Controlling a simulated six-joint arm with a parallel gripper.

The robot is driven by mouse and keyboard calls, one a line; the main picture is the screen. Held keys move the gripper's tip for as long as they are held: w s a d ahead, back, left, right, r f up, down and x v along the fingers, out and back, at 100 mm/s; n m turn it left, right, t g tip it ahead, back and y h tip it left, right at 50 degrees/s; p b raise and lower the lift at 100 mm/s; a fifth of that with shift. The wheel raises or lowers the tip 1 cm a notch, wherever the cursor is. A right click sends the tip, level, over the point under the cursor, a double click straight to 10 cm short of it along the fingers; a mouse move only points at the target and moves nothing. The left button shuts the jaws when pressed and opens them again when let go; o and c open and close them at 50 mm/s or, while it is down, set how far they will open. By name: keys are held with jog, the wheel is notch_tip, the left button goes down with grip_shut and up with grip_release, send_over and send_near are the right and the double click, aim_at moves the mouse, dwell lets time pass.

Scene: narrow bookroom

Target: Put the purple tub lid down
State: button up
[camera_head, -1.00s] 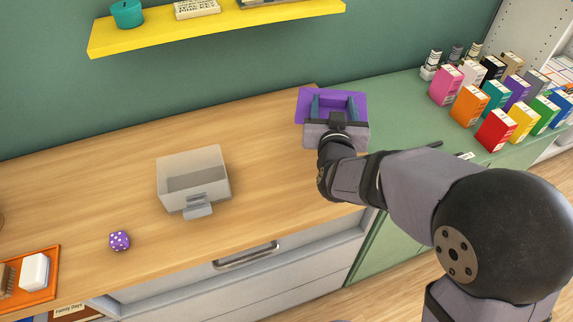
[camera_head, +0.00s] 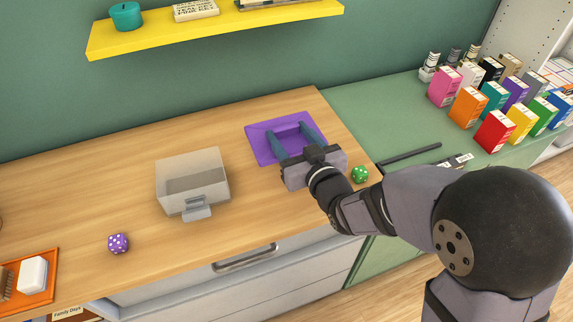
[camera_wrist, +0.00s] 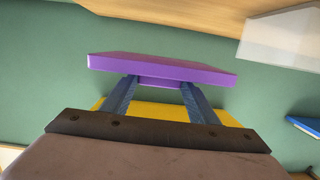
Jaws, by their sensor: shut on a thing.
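The purple tub lid (camera_head: 262,142) is a flat rectangular piece, seen over the right part of the wooden counter in the head view. My gripper (camera_head: 288,126) is shut on it, with both blue-grey fingers reaching onto the lid. In the wrist view the lid (camera_wrist: 160,68) spans across the fingertips. Whether its underside touches the counter or hangs just above it, I cannot tell.
A clear grey box (camera_head: 192,183) stands left of the lid. A green die (camera_head: 360,174) lies right of my gripper, a purple die (camera_head: 118,243) at front left. A yellow shelf (camera_head: 215,28) hangs above. Coloured boxes (camera_head: 494,131) stand on the green counter (camera_head: 385,120).

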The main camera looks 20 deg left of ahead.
jog(key=shift+f, duration=4.9)
jog(key=shift+f, duration=0.15)
jog(key=o, duration=1.1)
jog(key=shift+c, duration=0.2)
